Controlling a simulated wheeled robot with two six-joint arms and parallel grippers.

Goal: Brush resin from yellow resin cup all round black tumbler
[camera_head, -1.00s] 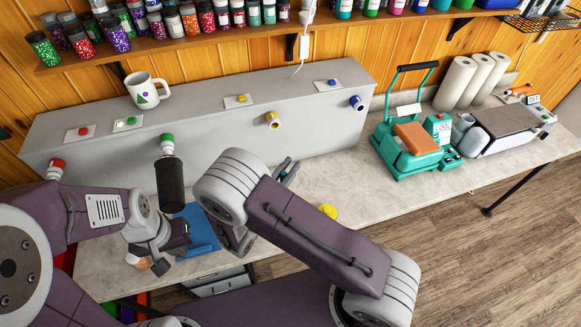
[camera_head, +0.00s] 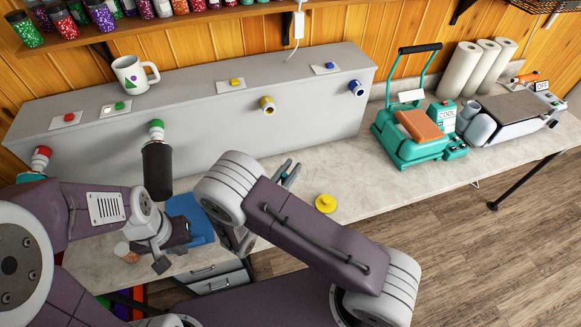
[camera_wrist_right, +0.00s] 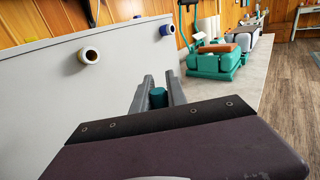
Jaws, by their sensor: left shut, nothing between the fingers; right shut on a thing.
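The black tumbler (camera_head: 157,172) hangs on the green chuck (camera_head: 156,130) at the front of the grey bench box. A low round yellow thing (camera_head: 326,203), perhaps the yellow resin cup, stands on the worktop right of my right gripper. My right gripper (camera_head: 288,172) is shut on a dark teal piece, probably the brush handle, which shows between the fingers in the right wrist view (camera_wrist_right: 158,97). Any bristles are hidden. My left gripper (camera_head: 163,262) is shut and empty, below the tumbler and near the worktop's front edge.
The grey box (camera_head: 310,115) also carries red, yellow and blue chucks, with a mug (camera_head: 135,75) on top. A blue thing (camera_head: 190,215) lies behind my left gripper. A small cup (camera_head: 127,252) stands left of it. A teal press (camera_head: 420,130) stands right; worktop between is clear.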

